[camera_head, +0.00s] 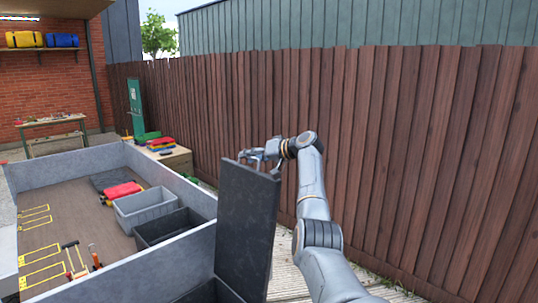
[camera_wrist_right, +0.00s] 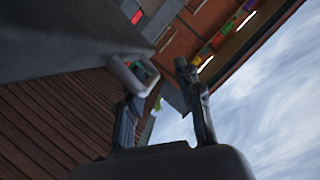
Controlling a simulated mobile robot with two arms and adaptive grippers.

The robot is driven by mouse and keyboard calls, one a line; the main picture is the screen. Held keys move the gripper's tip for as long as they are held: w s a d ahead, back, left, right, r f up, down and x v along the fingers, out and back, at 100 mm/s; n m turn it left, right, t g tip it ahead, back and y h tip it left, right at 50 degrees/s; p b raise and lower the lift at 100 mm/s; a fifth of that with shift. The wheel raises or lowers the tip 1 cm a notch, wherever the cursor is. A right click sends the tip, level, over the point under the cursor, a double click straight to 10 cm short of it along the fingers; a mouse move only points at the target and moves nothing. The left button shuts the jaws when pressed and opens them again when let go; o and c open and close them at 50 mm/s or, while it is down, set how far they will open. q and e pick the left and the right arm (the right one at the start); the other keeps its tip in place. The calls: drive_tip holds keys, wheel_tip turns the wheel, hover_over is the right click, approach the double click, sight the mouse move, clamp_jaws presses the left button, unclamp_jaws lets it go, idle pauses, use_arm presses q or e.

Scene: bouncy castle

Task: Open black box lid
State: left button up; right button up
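The black box lid (camera_head: 247,228) stands nearly upright in the lower middle of the head view. Part of the black box (camera_head: 208,292) shows below it at the bottom edge; most of the box is out of frame. My right gripper (camera_head: 262,156) is at the lid's top edge, its fingers partly behind it; I cannot tell whether they touch. In the wrist view my right gripper (camera_wrist_right: 160,76) has its fingers apart with nothing clearly held between them. A dark grey surface, likely the lid (camera_wrist_right: 65,45), lies beside one finger. My left gripper is not in view.
A grey-walled pen (camera_head: 95,272) on the left holds a grey crate (camera_head: 146,207), a dark crate (camera_head: 172,227), a red item (camera_head: 120,190) and tools. A wooden fence (camera_head: 420,150) runs behind my right arm. A workbench (camera_head: 52,133) stands far left.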

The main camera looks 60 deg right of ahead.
drive_tip(key=v, duration=0.9)
drive_tip(key=shift+s, duration=0.1)
